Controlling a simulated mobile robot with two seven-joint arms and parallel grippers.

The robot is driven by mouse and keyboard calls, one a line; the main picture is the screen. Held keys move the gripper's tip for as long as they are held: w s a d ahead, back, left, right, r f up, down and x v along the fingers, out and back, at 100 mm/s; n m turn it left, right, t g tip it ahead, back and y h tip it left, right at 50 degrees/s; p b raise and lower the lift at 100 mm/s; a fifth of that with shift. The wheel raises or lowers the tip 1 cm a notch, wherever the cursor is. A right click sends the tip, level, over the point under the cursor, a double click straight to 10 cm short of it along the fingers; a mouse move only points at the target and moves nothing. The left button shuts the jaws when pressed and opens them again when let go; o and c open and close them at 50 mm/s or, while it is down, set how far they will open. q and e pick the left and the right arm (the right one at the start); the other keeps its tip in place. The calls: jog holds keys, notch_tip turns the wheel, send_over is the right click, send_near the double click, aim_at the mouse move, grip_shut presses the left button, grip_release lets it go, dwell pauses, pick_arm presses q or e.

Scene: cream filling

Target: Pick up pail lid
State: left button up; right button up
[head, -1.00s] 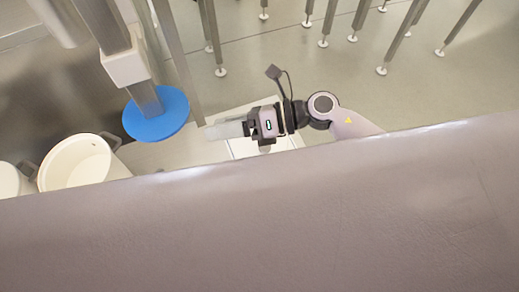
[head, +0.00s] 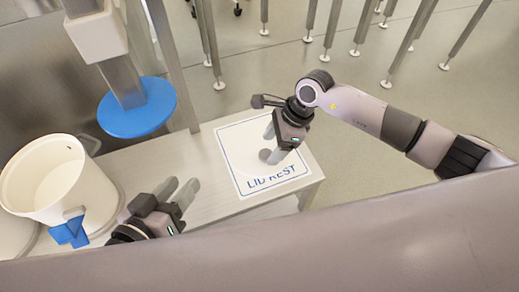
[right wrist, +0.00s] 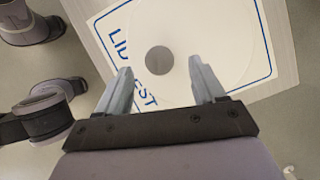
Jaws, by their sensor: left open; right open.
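The pail lid is a white disc (right wrist: 205,35) with a round grey knob (right wrist: 159,60) at its middle. It lies on the white mat marked LID REST (head: 281,177), and the knob also shows in the head view (head: 264,155). My right gripper (head: 271,145) is open above the lid, pointing down. In the right wrist view its fingertips (right wrist: 160,68) appear on either side of the knob, with nothing held. The exact height gap is hard to tell. My left gripper (head: 181,184) is open and empty over the bench, left of the mat.
A white open pail (head: 62,180) with a blue piece (head: 70,232) at its front stands at the left. A blue disc (head: 140,108) on a metal column hangs above and behind it. Table legs stand behind.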

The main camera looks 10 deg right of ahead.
jog(key=x, duration=0.2)
jog(key=shift+a+f, duration=0.2)
jog(key=shift+f, duration=0.15)
pick_arm(q)
jog(key=shift+d, duration=0.35)
pick_arm(e)
jog(key=shift+r, duration=0.1)
jog(key=c, duration=1.2)
jog(key=shift+r, duration=0.1)
jog(key=shift+r, duration=0.25)
pick_arm(q)
jog(key=a+p, duration=0.1)
jog(key=a+y+p, duration=0.1)
jog(key=a+p, duration=0.1)
jog(key=s+a+r+m+y+p, duration=0.1)
jog(key=p, duration=0.1)
jog(key=shift+s+a, duration=0.1)
jog(key=shift+a, duration=0.1)
pick_arm(e)
notch_tip(320, 180, up, 19)
jog(key=shift+r, duration=0.15)
